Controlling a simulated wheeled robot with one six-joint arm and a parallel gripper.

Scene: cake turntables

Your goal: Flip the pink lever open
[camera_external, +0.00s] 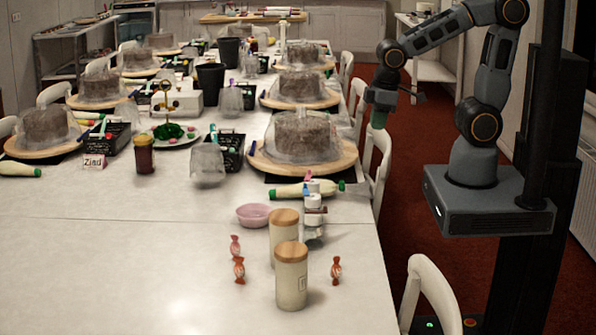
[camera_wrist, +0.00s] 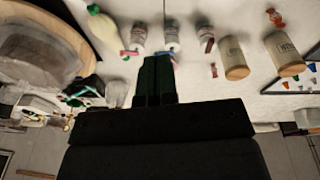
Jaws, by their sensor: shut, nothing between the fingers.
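My gripper (camera_external: 379,118) hangs at the right of the long table, above the floor beside the chairs. In the wrist view its two dark green fingers (camera_wrist: 157,62) are together and empty. Several small white jars (camera_external: 313,201) stand in a row near the table's right edge, apart from my gripper. They also show beyond the fingertips in the wrist view (camera_wrist: 171,38). A small pink-red part (camera_wrist: 128,53) shows by the leftmost jar and the end of a pale bottle. I cannot tell whether it is the pink lever, or whether it is open.
A pale green-capped bottle (camera_external: 292,190) lies behind the jars. A covered cake on a wooden turntable (camera_external: 341,163) stands farther back. Two wooden-lidded canisters (camera_external: 291,278), a pink bowl (camera_external: 254,215) and wrapped candies (camera_external: 336,270) are nearer. A white chair (camera_external: 376,170) stands below my gripper. The table's near left is clear.

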